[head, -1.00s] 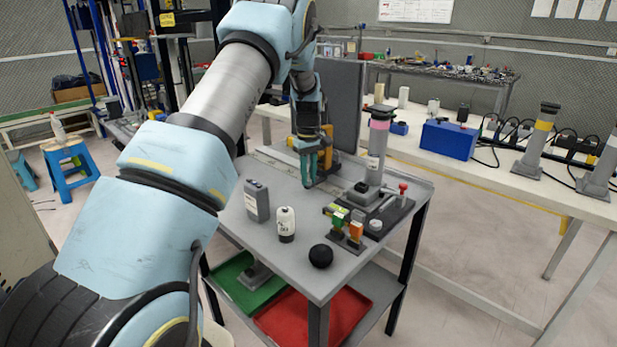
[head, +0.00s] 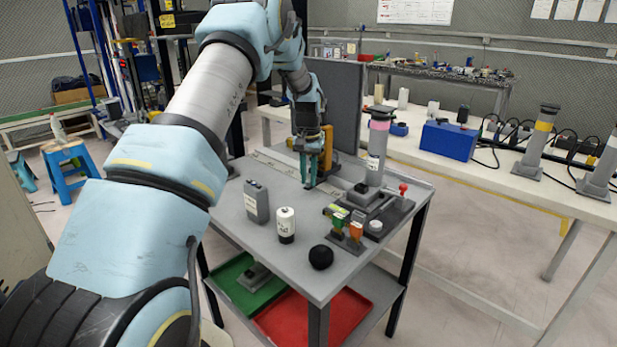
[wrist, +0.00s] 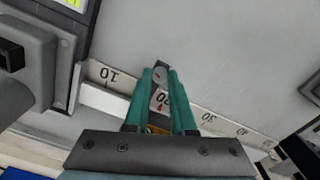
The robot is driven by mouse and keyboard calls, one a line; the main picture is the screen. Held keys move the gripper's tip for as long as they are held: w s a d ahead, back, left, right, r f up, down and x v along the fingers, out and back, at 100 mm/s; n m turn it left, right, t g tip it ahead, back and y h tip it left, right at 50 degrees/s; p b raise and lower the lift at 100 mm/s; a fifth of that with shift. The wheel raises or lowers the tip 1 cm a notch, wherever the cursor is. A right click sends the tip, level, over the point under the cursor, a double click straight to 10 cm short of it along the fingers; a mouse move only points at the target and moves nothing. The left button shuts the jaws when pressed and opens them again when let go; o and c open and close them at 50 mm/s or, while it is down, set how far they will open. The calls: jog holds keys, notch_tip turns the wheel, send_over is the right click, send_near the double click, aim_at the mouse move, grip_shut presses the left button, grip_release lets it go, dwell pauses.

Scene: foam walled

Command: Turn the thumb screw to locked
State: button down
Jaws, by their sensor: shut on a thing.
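My gripper (head: 309,184) points down at the back of the grey cart top in the head view. In the wrist view its two green fingers (wrist: 160,75) are close together, shut on a small grey knob, the thumb screw (wrist: 160,68), which shows between the fingertips. Just behind it, between the fingers, is a white plate with a red pointer (wrist: 160,106), over a white scale (wrist: 107,100) with printed numbers. The fingers hide much of the screw's sides. I cannot read any locked mark.
A grey block-like device (wrist: 25,60) stands at the left of the wrist view. A grey panel (head: 340,105) rises behind.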

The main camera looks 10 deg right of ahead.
aim_at(308, 181)
jog(key=shift+m, duration=0.6)
jog(key=c, duration=0.8)
grip_release()
jog(key=shift+o, duration=0.2)
jog(key=shift+r, duration=0.1)
notch_tip(308, 181, up, 11)
jog(key=b, duration=0.2)
jog(key=shift+f, duration=0.2)
